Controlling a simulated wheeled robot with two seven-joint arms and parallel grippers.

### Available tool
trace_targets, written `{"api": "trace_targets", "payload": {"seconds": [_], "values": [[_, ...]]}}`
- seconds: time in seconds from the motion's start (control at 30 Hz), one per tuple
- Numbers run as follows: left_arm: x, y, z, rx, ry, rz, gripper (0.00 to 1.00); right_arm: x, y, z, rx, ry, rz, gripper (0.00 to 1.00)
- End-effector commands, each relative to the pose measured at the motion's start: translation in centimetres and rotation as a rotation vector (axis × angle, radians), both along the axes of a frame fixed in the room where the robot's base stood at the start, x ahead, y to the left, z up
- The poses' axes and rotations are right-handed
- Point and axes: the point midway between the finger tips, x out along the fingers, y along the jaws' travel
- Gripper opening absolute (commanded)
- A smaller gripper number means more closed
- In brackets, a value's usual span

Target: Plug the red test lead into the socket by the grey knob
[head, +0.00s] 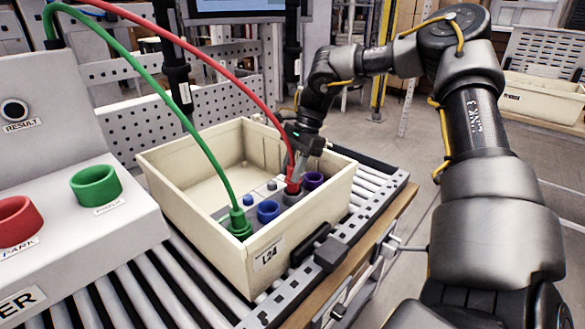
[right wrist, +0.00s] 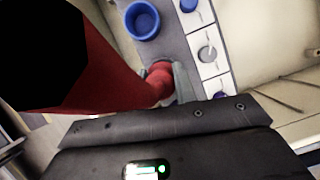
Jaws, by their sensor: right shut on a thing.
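The red test lead (head: 243,86) arcs down from the upper left to its red plug (head: 292,187), which also shows in the right wrist view (right wrist: 158,80). My right gripper (head: 298,168) is shut on this plug from above. The plug's lower end is at a grey socket (head: 291,199), between the blue socket (head: 268,211) and the purple socket (head: 313,181). I cannot tell how deep it sits; the contact is hidden. The grey knob (right wrist: 207,53) is beside the plug in the right wrist view. My left gripper is not in view.
A green lead (head: 176,104) ends in a green plug (head: 239,221) at the panel's near left. The panel sits in a cream bin (head: 253,250) on a roller conveyor (head: 185,290).

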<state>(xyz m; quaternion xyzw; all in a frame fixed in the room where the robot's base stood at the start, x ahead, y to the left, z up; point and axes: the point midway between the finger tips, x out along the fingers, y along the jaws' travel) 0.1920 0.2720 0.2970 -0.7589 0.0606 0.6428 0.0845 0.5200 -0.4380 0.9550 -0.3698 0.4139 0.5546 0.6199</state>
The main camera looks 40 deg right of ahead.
Motion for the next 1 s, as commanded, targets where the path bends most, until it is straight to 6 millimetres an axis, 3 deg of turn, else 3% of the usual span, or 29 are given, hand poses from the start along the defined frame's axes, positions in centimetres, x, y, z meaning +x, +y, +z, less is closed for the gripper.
{"api": "trace_targets", "payload": {"seconds": [1.0], "values": [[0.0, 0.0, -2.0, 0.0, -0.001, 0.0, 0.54, 0.0, 0.0, -2.8, -0.001, 0.0, 0.0, 0.04]]}}
